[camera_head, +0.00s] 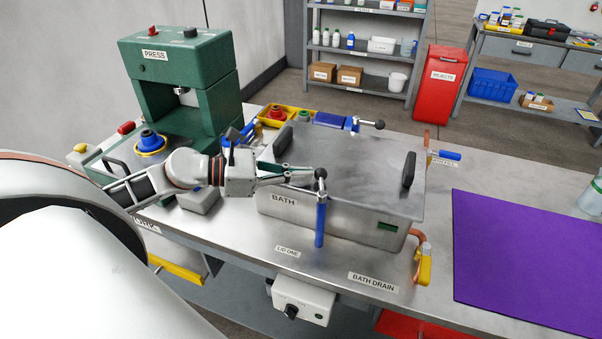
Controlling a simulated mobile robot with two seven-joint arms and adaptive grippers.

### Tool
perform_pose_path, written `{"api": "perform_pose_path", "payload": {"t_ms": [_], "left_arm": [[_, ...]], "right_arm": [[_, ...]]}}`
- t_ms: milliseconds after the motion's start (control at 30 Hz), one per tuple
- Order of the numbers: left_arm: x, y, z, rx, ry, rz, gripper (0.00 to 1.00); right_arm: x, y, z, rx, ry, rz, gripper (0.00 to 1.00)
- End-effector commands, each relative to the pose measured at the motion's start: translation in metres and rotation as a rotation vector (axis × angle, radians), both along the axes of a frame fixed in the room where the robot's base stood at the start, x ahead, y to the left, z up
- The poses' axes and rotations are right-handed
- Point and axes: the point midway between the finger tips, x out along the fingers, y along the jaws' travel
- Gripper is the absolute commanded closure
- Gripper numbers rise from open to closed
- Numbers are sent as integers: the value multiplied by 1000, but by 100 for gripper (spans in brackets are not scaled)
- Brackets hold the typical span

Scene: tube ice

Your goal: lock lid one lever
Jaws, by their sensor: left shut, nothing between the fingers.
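The metal bath (330,215) stands on the steel bench with a flat lid (350,160) on it. A lever with a blue body (320,226) stands upright at the bath's front wall, above the label "LID ONE" (287,252). Its black knob (320,173) is at the top, level with the lid's front edge. My left gripper (312,175) is shut and empty, reaching from the left over the lid. Its fingertips are right beside the knob; I cannot tell whether they touch it. My right gripper is not in view.
Another blue lever (331,119) with a black knob lies at the bath's back edge. Black handles (408,170) stand at the lid's sides. A green press (180,75) stands back left. A yellow-handled drain valve (425,265) is front right. A purple mat (525,255) lies right.

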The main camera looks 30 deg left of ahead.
Motion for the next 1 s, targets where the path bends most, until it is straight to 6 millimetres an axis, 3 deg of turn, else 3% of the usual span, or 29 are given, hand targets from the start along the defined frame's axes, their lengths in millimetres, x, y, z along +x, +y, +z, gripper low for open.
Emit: {"api": "perform_pose_path", "payload": {"t_ms": [1000], "left_arm": [[9, -3, 0, 1, -1, 0, 100]], "right_arm": [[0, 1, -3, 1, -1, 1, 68]]}}
